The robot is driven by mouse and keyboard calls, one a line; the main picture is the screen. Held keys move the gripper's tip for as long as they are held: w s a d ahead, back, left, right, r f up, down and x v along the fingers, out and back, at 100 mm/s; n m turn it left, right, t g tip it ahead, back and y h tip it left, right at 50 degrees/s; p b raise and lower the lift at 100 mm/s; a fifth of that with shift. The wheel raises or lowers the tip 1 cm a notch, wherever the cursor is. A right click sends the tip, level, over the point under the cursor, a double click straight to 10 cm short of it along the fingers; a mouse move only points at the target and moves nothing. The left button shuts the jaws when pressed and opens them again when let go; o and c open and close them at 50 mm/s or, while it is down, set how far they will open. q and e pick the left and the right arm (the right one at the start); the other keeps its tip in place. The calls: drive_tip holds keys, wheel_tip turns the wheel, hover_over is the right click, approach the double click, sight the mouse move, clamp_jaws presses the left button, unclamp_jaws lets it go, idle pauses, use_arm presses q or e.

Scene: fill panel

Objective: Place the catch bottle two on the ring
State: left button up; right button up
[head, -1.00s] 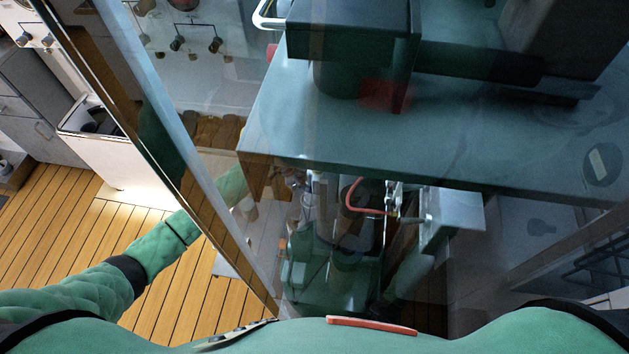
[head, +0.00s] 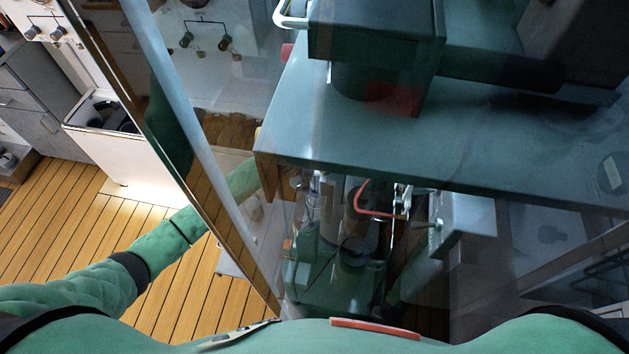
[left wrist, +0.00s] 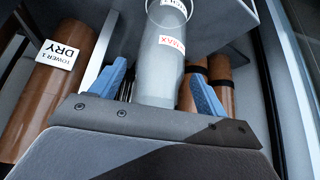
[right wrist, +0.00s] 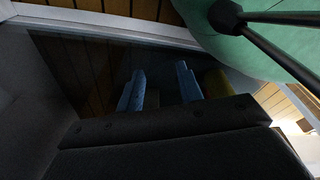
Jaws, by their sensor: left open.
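A clear grey-white bottle (left wrist: 158,70) with a red MAX label stands between the fingers of my left gripper (left wrist: 157,95) in the left wrist view. The gripper is open, with a blue finger on each side of the bottle. A further label at the bottle's top is cut off, so which catch bottle it is cannot be read. In the head view my left forearm shows through the glass, and its gripper is hidden by the teal bench. My right gripper (right wrist: 161,88) has its blue fingers apart, with nothing visible between them. I cannot make out the ring.
Brown cylinders stand beside the bottle, the left one (left wrist: 52,85) labelled TOWER 1 DRY. The teal bench top (head: 400,150) overhangs glassware and a red tube (head: 362,200). A glass panel's edge (head: 190,140) crosses before my left arm. The wooden floor (head: 60,230) at left is clear.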

use_arm(q)
drive_tip(key=shift+p+v, duration=0.55)
drive_tip(key=shift+v, duration=0.35)
drive_tip(key=p+v, duration=0.5)
drive_tip(key=v, duration=0.5)
drive_tip(key=shift+r, duration=0.3)
use_arm(e)
drive_tip(key=s+d+r, duration=0.1)
drive_tip(key=s+r, duration=0.1)
drive_tip(key=s, duration=0.8)
drive_tip(key=shift+s+r+g, duration=0.15)
drive_tip(key=shift+s+g, duration=0.05)
drive_tip(key=shift+g, duration=0.2)
drive_tip(key=shift+a, duration=0.3)
